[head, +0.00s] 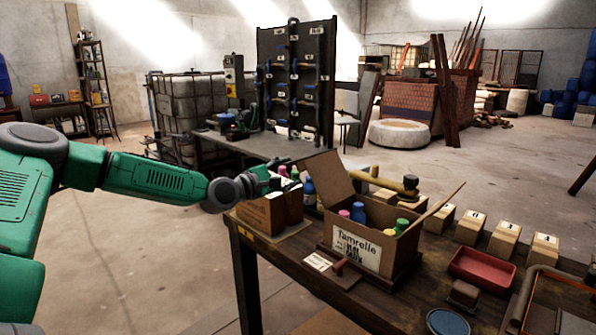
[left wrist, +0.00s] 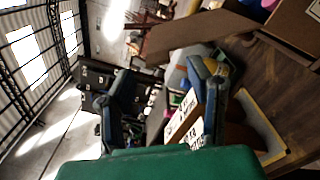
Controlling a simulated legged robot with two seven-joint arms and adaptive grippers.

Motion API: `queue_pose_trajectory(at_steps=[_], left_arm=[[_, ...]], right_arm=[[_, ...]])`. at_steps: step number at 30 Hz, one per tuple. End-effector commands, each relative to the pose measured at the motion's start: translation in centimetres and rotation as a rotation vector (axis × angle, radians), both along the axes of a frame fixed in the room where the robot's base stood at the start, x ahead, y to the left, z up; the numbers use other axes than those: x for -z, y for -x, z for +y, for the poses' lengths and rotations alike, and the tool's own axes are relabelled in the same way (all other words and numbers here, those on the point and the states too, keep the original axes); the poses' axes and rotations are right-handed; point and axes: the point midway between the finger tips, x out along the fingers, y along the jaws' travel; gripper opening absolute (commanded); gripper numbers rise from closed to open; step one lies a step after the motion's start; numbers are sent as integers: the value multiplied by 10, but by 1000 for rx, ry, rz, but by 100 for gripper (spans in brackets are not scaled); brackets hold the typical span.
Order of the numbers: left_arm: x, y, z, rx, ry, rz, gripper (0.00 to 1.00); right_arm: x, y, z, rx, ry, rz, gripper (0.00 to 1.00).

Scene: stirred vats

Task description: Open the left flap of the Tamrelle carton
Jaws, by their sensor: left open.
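The Tamrelle carton (head: 355,247) stands on the dark wooden table with its white label facing me. Colourful bottle tops show inside it. Its left flap (head: 323,182) is raised and leans up to the left. Its right flap (head: 438,208) leans up to the right. My left gripper (head: 284,170) is above a smaller carton, left of the left flap, and appears apart from it. In the left wrist view the gripper (left wrist: 165,95) has its fingers spread, with the brown flap (left wrist: 200,35) beyond them. My right gripper is out of view.
A smaller carton (head: 263,212) with bottles stands left of the Tamrelle carton. A mallet (head: 390,183) lies behind it. Numbered wooden blocks (head: 505,238), a red tray (head: 481,270) and a blue round dish (head: 447,322) are to the right.

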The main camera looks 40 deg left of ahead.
Motion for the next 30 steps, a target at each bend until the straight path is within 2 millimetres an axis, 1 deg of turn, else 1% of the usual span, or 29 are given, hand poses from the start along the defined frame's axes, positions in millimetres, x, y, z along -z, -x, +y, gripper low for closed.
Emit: queue_pose_trajectory(at_steps=[1,3,9,27,29,30], left_arm=[[-1,7,1,-2,6,-3,47],[0,14,3,-3,4,0,47],[1,24,1,1,2,3,47],[2,25,1,2,-1,3,47],[4,25,-3,9,-13,11,47],[7,24,-10,19,-33,23,47]], right_arm=[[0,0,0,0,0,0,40],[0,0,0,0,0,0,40],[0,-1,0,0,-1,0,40],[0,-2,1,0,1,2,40],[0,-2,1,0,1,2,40],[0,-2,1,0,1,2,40]])
